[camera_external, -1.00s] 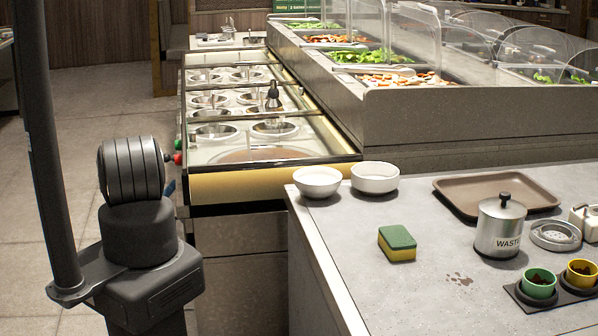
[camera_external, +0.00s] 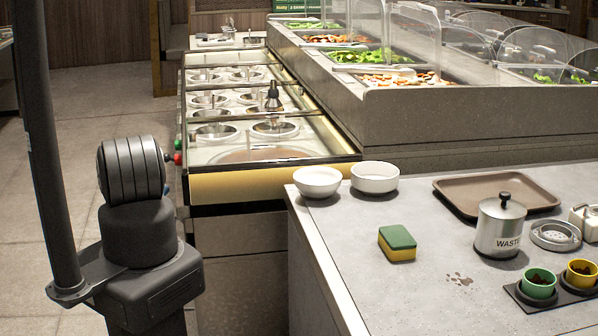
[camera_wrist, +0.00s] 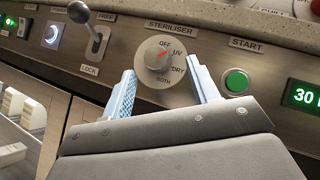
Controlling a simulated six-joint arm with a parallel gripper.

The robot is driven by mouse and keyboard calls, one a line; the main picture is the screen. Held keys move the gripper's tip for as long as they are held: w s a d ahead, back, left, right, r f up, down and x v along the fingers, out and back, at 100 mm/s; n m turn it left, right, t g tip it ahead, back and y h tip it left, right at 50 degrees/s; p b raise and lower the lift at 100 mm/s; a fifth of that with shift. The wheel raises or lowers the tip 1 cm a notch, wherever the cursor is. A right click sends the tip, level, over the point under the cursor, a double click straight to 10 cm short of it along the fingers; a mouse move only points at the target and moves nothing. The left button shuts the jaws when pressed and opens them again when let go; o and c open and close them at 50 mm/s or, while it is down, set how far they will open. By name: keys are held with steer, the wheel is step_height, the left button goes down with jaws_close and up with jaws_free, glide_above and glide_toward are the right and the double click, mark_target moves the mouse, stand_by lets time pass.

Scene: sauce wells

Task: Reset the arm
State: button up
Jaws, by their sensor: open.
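In the wrist view my gripper (camera_wrist: 161,67) is open, with its two blue ridged fingers apart. They stand on either side of the round silver steriliser knob (camera_wrist: 158,62), which is marked OFF, UV, DRY and BOTH around it. A red mark on the knob points up and right, towards UV. I cannot tell whether either finger touches it. Nothing is held. In the external view my arm stands at the left, beside the sauce-well counter (camera_external: 270,187); my fingers are hidden there.
Beside the knob are a lever (camera_wrist: 97,40) marked LOCK and FREE, a green START button (camera_wrist: 236,81) and a green-lit display (camera_wrist: 304,95). Two white bowls (camera_external: 317,183), a sponge (camera_external: 397,243), a tray (camera_external: 497,181) and a waste pot (camera_external: 500,228) stand on the right counter.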

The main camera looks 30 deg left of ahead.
steer(key=w+d+r+n+g+y, duration=0.25)
steer(key=n+g+y, duration=0.35)
steer(key=n, duration=0.6)
steer(key=shift+t+y, duration=0.5)
steer(key=shift+y, duration=0.2)
steer(key=shift+s+a, duration=0.2)
steer(key=shift+s, duration=1.2)
steer(key=shift+s+a, duration=0.15)
steer(key=shift+s, duration=1.2)
